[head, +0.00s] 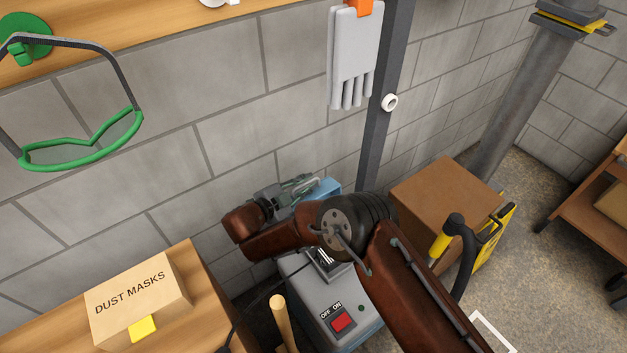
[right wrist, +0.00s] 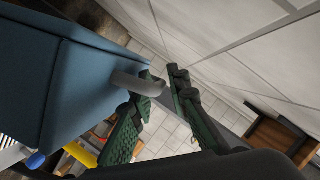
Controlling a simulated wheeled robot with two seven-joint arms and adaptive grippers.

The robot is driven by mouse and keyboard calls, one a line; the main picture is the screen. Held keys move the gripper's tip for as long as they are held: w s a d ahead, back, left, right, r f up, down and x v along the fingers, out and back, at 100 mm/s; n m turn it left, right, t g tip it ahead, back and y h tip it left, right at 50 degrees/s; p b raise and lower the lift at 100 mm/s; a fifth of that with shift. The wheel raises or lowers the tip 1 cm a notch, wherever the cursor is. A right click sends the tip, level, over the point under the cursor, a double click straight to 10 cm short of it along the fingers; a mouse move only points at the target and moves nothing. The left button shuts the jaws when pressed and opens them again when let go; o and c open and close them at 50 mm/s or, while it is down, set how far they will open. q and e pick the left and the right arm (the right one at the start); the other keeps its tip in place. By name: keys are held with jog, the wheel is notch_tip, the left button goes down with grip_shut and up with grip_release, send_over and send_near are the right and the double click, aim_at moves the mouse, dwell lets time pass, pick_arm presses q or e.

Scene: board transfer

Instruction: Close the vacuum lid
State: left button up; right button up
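The vacuum (head: 308,300) stands low against the block wall, a grey body with a red switch marked OFF ON. Its blue lid (head: 328,190) shows behind my right arm and appears raised above the body; most of it is hidden. The lid fills the left of the right wrist view (right wrist: 85,75), with a grey loop-like handle (right wrist: 128,80) on its side. My right gripper (head: 296,187) is beside the lid. In the right wrist view its green fingers (right wrist: 163,80) are apart, with one fingertip at the handle; I cannot tell whether they touch. My left gripper is not in view.
A dust masks box (head: 140,298) sits on a wooden surface at lower left. A brown carton (head: 445,208) and a yellow sign (head: 492,240) stand right of the vacuum. A wooden handle (head: 284,322) rises in front. Grey gloves (head: 354,55) hang above on the wall.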

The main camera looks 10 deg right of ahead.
jog(key=shift+d, duration=0.25)
jog(key=shift+d, duration=0.1)
jog(key=shift+c, duration=0.4)
grip_shut()
jog(key=shift+a+f, duration=0.1)
jog(key=shift+a, duration=0.1)
